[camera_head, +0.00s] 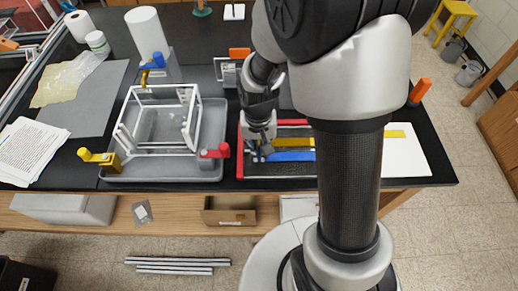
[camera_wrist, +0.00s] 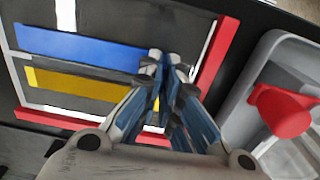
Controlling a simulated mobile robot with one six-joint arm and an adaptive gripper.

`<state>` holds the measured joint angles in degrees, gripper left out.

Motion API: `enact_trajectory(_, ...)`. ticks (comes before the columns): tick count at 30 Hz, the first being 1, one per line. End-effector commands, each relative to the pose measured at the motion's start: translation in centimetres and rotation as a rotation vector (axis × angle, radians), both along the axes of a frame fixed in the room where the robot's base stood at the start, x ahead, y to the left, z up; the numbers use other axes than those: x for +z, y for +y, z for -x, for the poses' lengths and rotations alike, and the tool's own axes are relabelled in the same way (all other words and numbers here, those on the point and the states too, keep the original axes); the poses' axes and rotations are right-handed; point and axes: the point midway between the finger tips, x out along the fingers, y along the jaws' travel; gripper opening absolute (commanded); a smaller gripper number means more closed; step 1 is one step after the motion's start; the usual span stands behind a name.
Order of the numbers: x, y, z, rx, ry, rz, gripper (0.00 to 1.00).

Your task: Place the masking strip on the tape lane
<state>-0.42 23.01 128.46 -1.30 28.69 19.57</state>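My gripper (camera_head: 262,154) is low over the left end of a red-edged dark board (camera_wrist: 213,75). In the wrist view its blue-grey fingers (camera_wrist: 168,66) come together at the tips, with no clear gap or held thing visible between them. A blue strip (camera_wrist: 80,46) lies on the board, its right end reaching the fingertips; contact cannot be told. It also shows in the head view (camera_head: 292,156). A yellow strip (camera_wrist: 80,87) lies roughly parallel to it, its right end partly behind the fingers. Which marking is the masking strip or tape lane is not clear.
A grey tray (camera_head: 212,165) holding a white extrusion frame (camera_head: 158,149) stands just left of the board. A red clamp (camera_head: 214,152) stands at its near right corner, close to my gripper. A yellow clamp (camera_head: 98,157) is at the left. A white sheet (camera_head: 408,160) lies right.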

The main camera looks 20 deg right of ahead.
Motion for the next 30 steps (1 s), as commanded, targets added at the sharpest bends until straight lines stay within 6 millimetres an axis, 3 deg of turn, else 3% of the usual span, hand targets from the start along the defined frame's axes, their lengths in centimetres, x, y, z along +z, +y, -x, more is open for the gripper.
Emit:
enact_trajectory(3,-0.4,0.0,0.0,0.0,0.0,0.0,0.0)
enact_trajectory(4,-0.3,0.0,0.0,0.0,0.0,0.0,0.06)
enact_trajectory(12,-0.3,0.0,0.0,0.0,0.0,0.0,0.24)
enact_trajectory(22,-0.2,0.0,0.0,0.0,0.0,0.0,0.25)
enact_trajectory(26,1.0,0.0,-0.1,0.0,-0.002,0.0,0.25)
enact_trajectory(30,3.8,0.1,-0.1,0.0,-0.005,0.0,0.25)
